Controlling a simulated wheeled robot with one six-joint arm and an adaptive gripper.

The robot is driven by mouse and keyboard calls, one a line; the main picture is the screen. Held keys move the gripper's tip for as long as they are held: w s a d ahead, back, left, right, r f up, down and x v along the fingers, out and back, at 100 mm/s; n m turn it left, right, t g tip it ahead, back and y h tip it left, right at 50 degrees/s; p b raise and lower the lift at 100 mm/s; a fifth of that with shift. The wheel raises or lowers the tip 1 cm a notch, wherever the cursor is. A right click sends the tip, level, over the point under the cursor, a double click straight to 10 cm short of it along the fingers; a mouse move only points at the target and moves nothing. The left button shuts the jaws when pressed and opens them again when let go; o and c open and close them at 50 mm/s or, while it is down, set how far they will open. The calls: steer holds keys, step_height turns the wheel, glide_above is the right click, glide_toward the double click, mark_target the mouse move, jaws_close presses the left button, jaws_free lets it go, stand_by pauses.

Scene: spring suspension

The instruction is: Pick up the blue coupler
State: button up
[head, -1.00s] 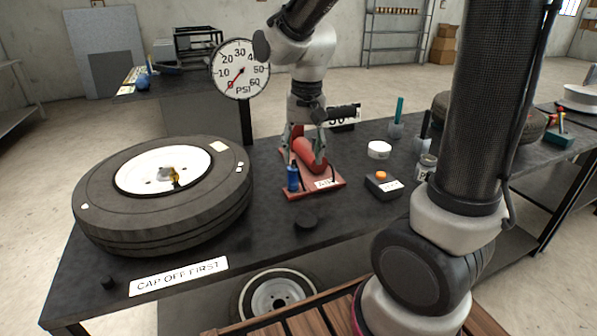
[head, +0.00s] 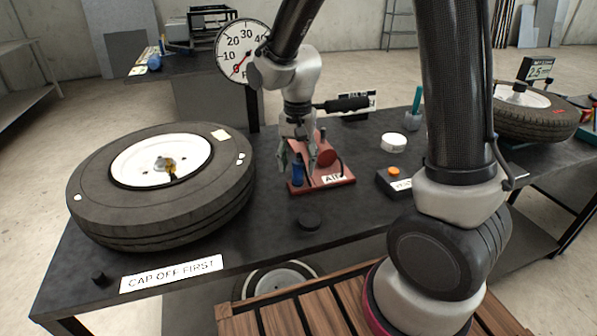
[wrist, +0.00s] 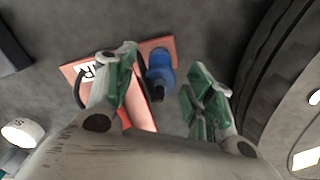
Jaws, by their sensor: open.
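The blue coupler (head: 298,172) stands upright at the left side of the red air station (head: 335,180), which is labelled AIR. In the wrist view the blue coupler (wrist: 158,70) lies between the two green-padded fingers of my gripper (wrist: 162,92), beyond or level with their tips. My gripper (head: 298,160) is open, above and around the coupler in the head view. I cannot tell whether a finger touches it.
A large tyre (head: 165,225) lies left of the station. A black puck (head: 309,221) sits in front, a black box with an orange button (head: 394,178) and a white round cap (head: 393,142) to the right. A CAP OFF FIRST sign (head: 171,274) lies at the front edge.

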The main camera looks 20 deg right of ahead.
mark_target(297, 171)
step_height(297, 171, down, 3)
steer(key=shift+s+f, duration=0.1)
steer(key=shift+f, duration=0.05)
jaws_close()
stand_by(0.4)
step_height(297, 171, up, 21)
stand_by(0.7)
